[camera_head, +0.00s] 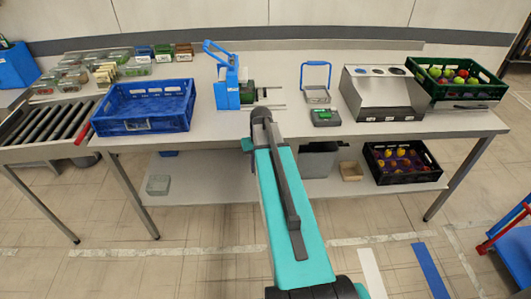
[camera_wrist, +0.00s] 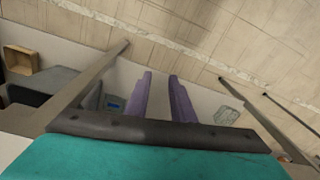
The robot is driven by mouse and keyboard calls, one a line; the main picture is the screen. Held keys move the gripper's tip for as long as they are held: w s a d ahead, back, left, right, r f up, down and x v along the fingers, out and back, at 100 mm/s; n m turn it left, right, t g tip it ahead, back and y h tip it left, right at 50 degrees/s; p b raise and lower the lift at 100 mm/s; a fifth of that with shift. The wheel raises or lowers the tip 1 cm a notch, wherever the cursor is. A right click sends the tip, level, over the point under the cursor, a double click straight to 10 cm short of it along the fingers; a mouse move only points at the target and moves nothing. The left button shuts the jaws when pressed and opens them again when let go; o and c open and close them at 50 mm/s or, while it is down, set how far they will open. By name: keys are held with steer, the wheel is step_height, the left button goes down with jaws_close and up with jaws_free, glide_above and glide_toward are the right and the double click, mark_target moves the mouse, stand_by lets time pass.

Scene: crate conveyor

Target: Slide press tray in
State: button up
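The blue press (camera_head: 227,92) with its raised lever handle stands on the table, left of centre in the head view. A dark green part (camera_head: 248,92), which looks like the press tray, sits at its right side, with thin rails reaching out to the right. I cannot tell how far in it is. My gripper (camera_wrist: 160,76) shows in the wrist view as two purple fingers held apart with nothing between them. It points down over the lower shelf and floor. My arm stands in front of the table in the head view; its fingers are hidden there.
A blue crate (camera_head: 98,121) stands left of the press beside a roller conveyor (camera_head: 45,123). A small device with a blue handle (camera_head: 316,95), a sloped metal box (camera_head: 382,94) and a green fruit crate (camera_head: 437,88) stand to the right. A black crate (camera_head: 411,178) is on the lower shelf.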

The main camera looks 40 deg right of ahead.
steer(key=s+a+f+n+g+b, duration=0.1)
steer(key=s+a+f+g, duration=0.1)
steer(key=s+a+f, duration=0.55)
steer(key=s+a+f+n+g+b, duration=0.1)
steer(key=s+a+f+b, duration=0.1)
steer(key=a+f, duration=0.95)
steer(key=s+a+f+n+g+b, duration=0.1)
steer(key=s+a+f, duration=0.5)
steer(key=s, duration=0.4)
steer(key=s+a+f+n+g+b, duration=0.1)
steer(key=s+a+f+g+b, duration=0.1)
steer(key=s+a+f, duration=0.4)
steer(key=s+f, duration=0.3)
steer(key=s, duration=0.1)
steer(key=shift+n+g, duration=0.3)
steer(key=shift+n, duration=0.1)
steer(key=shift+o, duration=0.4)
steer(key=shift+o, duration=0.8)
steer(key=shift+a, duration=0.1)
